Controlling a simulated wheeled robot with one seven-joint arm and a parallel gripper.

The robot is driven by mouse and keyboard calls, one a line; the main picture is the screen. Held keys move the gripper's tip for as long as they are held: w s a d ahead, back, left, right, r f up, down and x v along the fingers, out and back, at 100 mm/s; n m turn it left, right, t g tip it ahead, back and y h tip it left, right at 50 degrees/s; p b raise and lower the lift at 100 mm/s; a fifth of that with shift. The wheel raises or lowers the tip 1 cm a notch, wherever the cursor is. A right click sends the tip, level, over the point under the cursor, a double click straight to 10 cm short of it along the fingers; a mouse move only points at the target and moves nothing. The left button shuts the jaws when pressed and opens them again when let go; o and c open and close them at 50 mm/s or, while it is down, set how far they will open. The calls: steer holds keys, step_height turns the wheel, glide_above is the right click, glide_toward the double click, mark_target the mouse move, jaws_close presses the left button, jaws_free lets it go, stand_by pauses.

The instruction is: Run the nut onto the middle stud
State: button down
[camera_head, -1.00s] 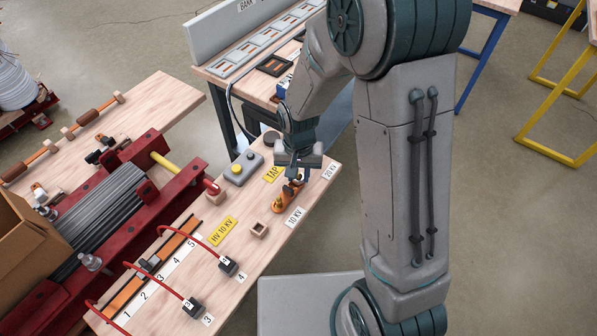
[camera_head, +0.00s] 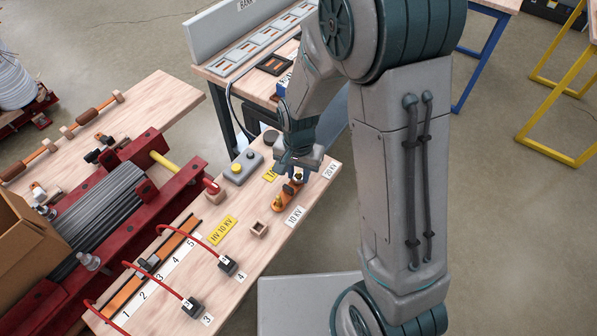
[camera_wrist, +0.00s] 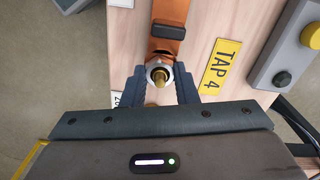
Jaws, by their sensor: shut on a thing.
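An orange terminal strip (camera_head: 277,206) lies on the wooden bench between the yellow TAP 4 label and the 10 KV label. A small brass stud stands at its near end. My gripper (camera_head: 297,175) is low over the far part of the strip. In the wrist view, my gripper (camera_wrist: 159,74) is shut on a silver nut (camera_wrist: 150,68), with one finger on each side. A brass stud tip (camera_wrist: 160,77) shows in the nut's opening. A dark piece (camera_wrist: 168,37) lies across the orange strip ahead. I cannot tell how far down the nut sits.
A grey box with a yellow button (camera_head: 240,170) stands left of the strip. Red cables with black numbered blocks (camera_head: 228,266) lie in front. The 20 KV label (camera_head: 331,169) is at the bench's right edge.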

steer(key=shift+m, duration=0.7)
steer(key=m+p, duration=0.1)
steer(key=m, duration=0.1)
steer(key=shift+r+m, duration=0.1)
steer(key=shift+m, duration=1.2)
steer(key=shift+m+p, duration=1)
steer(key=shift+m, duration=0.2)
steer(key=shift+m+p, duration=0.5)
steer(key=shift+m, duration=0.6)
